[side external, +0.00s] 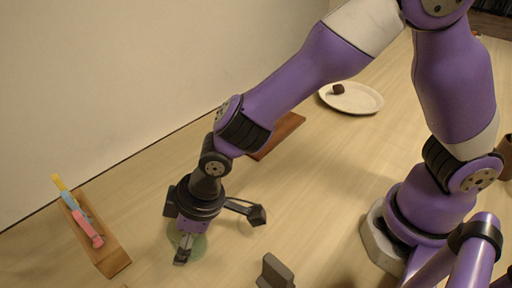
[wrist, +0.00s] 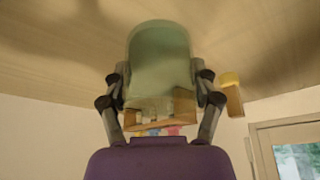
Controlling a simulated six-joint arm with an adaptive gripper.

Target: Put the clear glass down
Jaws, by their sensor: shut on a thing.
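The clear glass (wrist: 160,50), faintly green, is between the two fingers of my gripper (wrist: 159,85) in the wrist view. My gripper is shut on its sides. In the side external view my gripper (side external: 184,240) points down, and the glass (side external: 199,247) shows as a pale green shape partly hidden behind it. The glass is low over the wooden table (side external: 320,195). I cannot tell whether its base touches the table.
A wooden holder (side external: 112,258) with yellow, blue and pink pieces stands to the left. A dark grey block (side external: 275,272) is at the front. A brown board (side external: 285,130) and a white plate (side external: 365,102) with a brown lump (side external: 338,89) lie farther back. Table right of my gripper is clear.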

